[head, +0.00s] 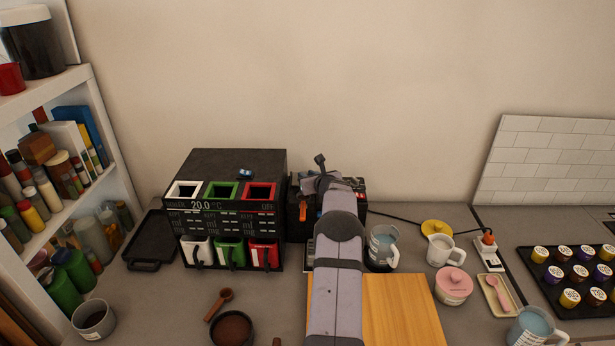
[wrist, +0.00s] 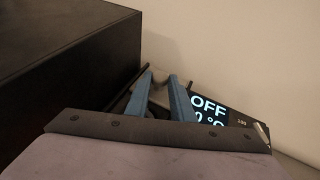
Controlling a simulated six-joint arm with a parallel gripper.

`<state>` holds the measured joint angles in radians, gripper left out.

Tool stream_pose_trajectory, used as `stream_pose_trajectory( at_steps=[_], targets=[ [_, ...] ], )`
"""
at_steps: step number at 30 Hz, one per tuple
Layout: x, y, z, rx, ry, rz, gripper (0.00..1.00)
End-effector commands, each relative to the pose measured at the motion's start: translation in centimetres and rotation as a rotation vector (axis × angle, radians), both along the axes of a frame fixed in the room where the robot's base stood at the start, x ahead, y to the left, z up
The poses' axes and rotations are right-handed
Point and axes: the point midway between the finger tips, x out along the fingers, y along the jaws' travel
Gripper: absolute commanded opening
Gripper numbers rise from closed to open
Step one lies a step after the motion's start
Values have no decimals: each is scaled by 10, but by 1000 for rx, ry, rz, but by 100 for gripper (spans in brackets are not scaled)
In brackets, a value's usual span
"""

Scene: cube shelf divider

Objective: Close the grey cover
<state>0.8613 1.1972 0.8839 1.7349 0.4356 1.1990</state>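My gripper (wrist: 160,76) shows two blue fingers in the wrist view, with a gap between their tips and nothing seen held. Its tips are close to a dark machine with a lit "OFF" display (wrist: 208,110). In the head view my arm reaches over this black machine (head: 298,222), which has an orange part (head: 301,205) and stands right of the large dark dispenser. A small dark knob-like piece (head: 320,160) rises above the arm's end. I cannot clearly pick out the grey cover; my arm hides much of the machine.
The dark dispenser (head: 230,165) with coloured openings stands close on the left, and its dark side (wrist: 65,60) fills the wrist view's left. A wooden board (head: 400,310) lies under my arm. The wall is behind.

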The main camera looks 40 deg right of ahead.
Motion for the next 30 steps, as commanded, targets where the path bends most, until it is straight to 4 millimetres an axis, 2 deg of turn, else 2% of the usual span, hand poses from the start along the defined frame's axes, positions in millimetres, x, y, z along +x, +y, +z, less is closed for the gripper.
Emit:
stream_pose_trajectory(
  at_steps=[11, 30],
  targets=[
    [-7, 7, -4, 0, -1, 2, 0],
    [-53, 53, -2, -2, -3, 0, 0]
  ],
)
